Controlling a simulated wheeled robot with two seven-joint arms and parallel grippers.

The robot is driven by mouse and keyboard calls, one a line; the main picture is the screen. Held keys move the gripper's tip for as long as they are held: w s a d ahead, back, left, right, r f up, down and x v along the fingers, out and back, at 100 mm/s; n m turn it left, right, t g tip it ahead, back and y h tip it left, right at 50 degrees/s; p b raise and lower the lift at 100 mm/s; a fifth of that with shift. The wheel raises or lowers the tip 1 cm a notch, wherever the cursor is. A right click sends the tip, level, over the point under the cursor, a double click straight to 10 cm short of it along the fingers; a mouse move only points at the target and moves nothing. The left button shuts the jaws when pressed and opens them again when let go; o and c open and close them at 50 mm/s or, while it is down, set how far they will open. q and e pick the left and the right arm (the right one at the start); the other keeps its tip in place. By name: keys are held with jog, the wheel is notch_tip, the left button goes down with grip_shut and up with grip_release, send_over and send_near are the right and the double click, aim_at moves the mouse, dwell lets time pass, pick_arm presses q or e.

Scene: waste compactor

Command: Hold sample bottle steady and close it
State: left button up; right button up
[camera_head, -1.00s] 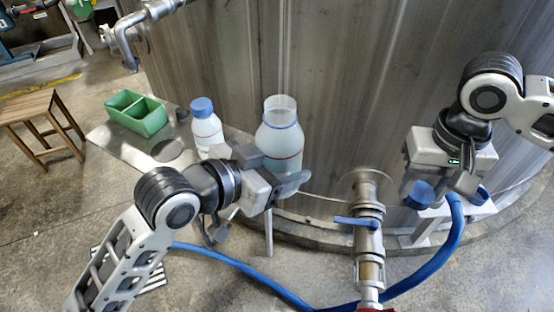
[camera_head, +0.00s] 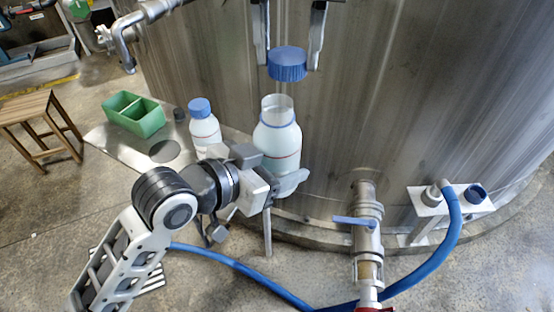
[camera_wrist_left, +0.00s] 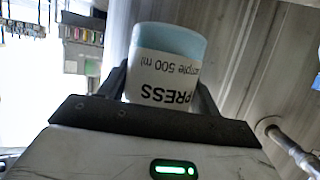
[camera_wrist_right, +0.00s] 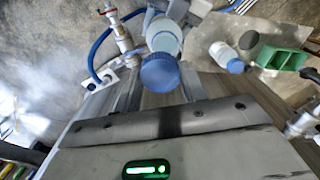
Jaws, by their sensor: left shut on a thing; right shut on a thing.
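The sample bottle (camera_head: 278,138) stands upright and open-mouthed, pale with liquid inside. My left gripper (camera_head: 281,180) is shut around its lower body. In the left wrist view the labelled bottle (camera_wrist_left: 165,68) sits between the fingers. My right gripper (camera_head: 289,58) is shut on the blue cap (camera_head: 287,65) and holds it just above the bottle's mouth, slightly to the right, apart from the rim. In the right wrist view the cap (camera_wrist_right: 160,72) is between the fingertips, with the bottle (camera_wrist_right: 164,36) beyond it, partly hidden.
A second bottle with a blue cap (camera_head: 203,125) and a green divided box (camera_head: 134,113) stand on the metal shelf to the left. The tank wall (camera_head: 400,90) is close behind. A valve with a blue lever (camera_head: 362,222) and a blue hose (camera_head: 452,240) are to the right.

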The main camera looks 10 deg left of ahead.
aim_at(278, 103)
pick_arm(q)
jog(key=shift+r, duration=0.1)
pick_arm(e)
jog(key=shift+s+a+r, duration=0.3)
jog(key=shift+a+r, duration=0.2)
jog(key=shift+a, duration=0.05)
jog(key=shift+f, duration=2.05)
jog(key=shift+r, duration=0.1)
jog(key=shift+f, duration=0.9)
jog(key=shift+f, duration=0.6)
